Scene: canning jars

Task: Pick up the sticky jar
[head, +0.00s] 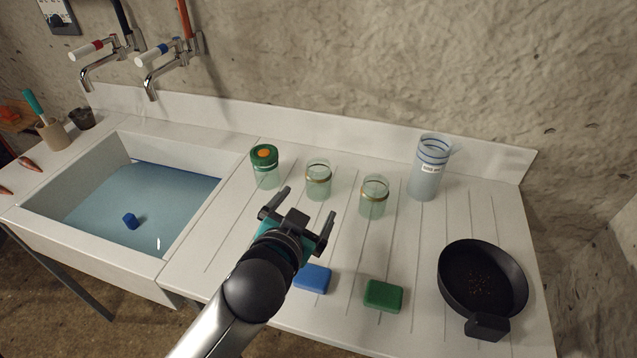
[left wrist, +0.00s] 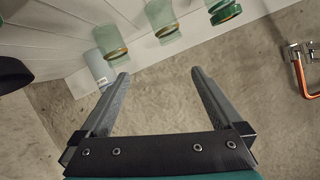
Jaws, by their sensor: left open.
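Three greenish glass jars stand in a row on the ribbed drainboard. The left jar (head: 265,174) has a green lid with an orange spot. The middle jar (head: 318,184) and the right jar (head: 373,202) look open, each with a brownish-gold band near the neck. Which jar is sticky I cannot tell. The jars also show upside down in the left wrist view: lidded jar (left wrist: 222,12), middle jar (left wrist: 162,18), right jar (left wrist: 109,38). My left gripper (head: 310,201) is open and empty, in front of the middle jar in the head view. My right gripper is not in view.
A jug (head: 428,172) stands right of the jars and a black pan (head: 480,280) sits at the right. A blue block (head: 312,279) and a green block (head: 383,295) lie in front. The water-filled sink (head: 140,195) is left, under two taps. A wall rises behind.

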